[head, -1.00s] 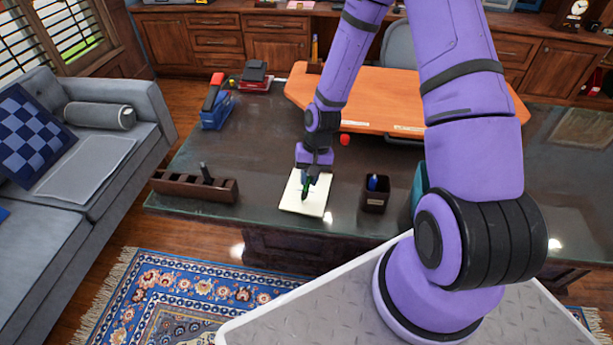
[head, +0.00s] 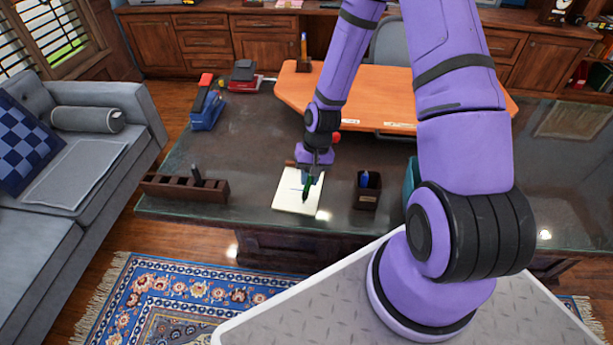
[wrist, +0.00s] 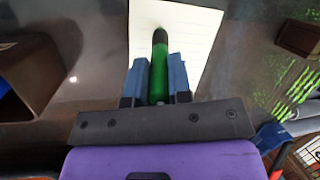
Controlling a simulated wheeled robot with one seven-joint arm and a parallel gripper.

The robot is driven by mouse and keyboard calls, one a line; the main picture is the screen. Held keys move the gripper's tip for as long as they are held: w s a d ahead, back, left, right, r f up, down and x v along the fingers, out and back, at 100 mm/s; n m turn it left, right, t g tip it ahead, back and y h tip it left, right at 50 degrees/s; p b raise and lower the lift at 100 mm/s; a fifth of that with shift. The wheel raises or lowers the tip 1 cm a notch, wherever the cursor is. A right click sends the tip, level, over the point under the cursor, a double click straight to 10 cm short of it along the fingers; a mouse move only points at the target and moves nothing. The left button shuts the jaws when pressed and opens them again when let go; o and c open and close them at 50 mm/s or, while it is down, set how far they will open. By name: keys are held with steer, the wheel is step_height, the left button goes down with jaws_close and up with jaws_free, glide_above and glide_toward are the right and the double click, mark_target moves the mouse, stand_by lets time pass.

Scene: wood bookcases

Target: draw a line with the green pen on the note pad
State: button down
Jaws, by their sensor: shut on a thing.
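The note pad (head: 285,200) is a pale sheet lying near the front edge of the dark desk. My gripper (head: 311,180) is above the pad's right part, shut on the green pen (head: 307,188). In the wrist view the pen (wrist: 160,72) sits between the two blue fingers (wrist: 160,85), its dark end over the lined pad (wrist: 192,30). The pen points down at the pad; I cannot tell whether its tip touches the paper. A short faint mark seems to show on the pad, left of the pen.
A dark pen cup (head: 367,197) with a blue pen stands right of the pad. A brown slotted organizer (head: 185,189) lies to the left. The desk between pad and organizer is clear.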

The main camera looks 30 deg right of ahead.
steer(key=shift+s+d, duration=0.15)
steer(key=shift+w+a, duration=0.45)
steer(key=shift+a, duration=0.1)
steer(key=shift+w, duration=0.1)
steer(key=shift+w+a, duration=0.4)
steer(key=shift+a, duration=0.15)
steer(key=shift+w+a, duration=0.15)
steer(key=shift+w+a, duration=0.25)
steer(key=shift+a, duration=0.1)
stand_by(0.4)
